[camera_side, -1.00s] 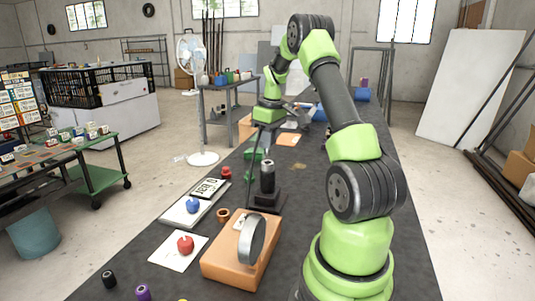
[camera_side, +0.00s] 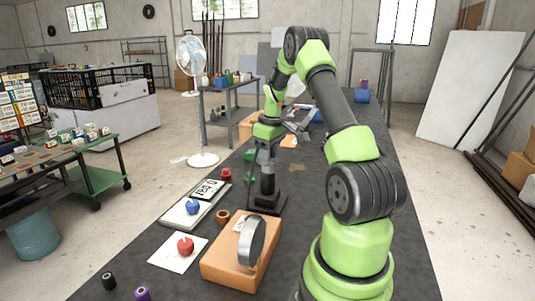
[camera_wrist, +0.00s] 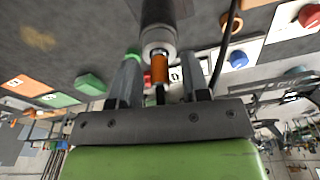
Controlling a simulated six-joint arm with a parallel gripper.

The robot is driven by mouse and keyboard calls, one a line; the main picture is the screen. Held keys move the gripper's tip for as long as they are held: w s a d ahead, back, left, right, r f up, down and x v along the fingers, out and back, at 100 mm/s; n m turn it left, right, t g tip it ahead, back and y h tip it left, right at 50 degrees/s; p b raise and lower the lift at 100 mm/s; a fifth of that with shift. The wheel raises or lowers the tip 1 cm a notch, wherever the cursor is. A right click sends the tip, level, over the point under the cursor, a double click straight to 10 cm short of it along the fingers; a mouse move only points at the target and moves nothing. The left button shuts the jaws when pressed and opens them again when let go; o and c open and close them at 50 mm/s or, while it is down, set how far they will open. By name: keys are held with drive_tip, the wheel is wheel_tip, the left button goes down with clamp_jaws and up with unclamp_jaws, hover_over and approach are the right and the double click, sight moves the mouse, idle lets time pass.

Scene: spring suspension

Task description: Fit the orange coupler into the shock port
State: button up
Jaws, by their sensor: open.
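The shock (camera_side: 268,186) is a black upright cylinder on a dark base on the bench. In the wrist view its black body (camera_wrist: 160,10) ends in a silver collar (camera_wrist: 158,38). The orange coupler (camera_wrist: 159,70) is in line with this collar and appears to touch it. How deep it sits in the port is hidden. My gripper (camera_wrist: 158,62) is open, with one finger on each side of the coupler and gaps visible. In the side view my gripper (camera_side: 266,155) is right above the shock; the coupler cannot be made out there.
An orange-brown ring (camera_side: 222,216) and an orange block with a grey disc (camera_side: 252,240) are in front of the shock. A blue knob (camera_side: 193,207) and a red knob (camera_side: 185,245) are to the left. A dark cable (camera_wrist: 228,45) passes near my right finger.

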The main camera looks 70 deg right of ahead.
drive_tip(key=shift+r, duration=0.15)
wheel_tip(320, 180, up, 11)
drive_tip(key=s, duration=0.1)
drive_tip(key=w+a+r+t, duration=0.1)
drive_tip(key=a+r, duration=0.2)
drive_tip(key=a, duration=0.2)
drive_tip(key=w+a+r, duration=0.2)
drive_tip(key=a+r, duration=0.1)
drive_tip(key=a, duration=0.2)
drive_tip(key=s+a+r+t, duration=0.1)
drive_tip(key=a+r+t, duration=0.1)
drive_tip(key=a, duration=0.8)
drive_tip(key=s+a+f+m+t+y, duration=0.1)
drive_tip(key=s+a+f+t+y, duration=0.1)
drive_tip(key=s+a, duration=0.7)
drive_tip(key=a, duration=0.4)
drive_tip(key=shift+s+a+m+t, duration=0.35)
drive_tip(key=shift+a+m+t, duration=0.05)
drive_tip(key=shift+o, duration=0.2)
drive_tip(key=shift+f, duration=0.1)
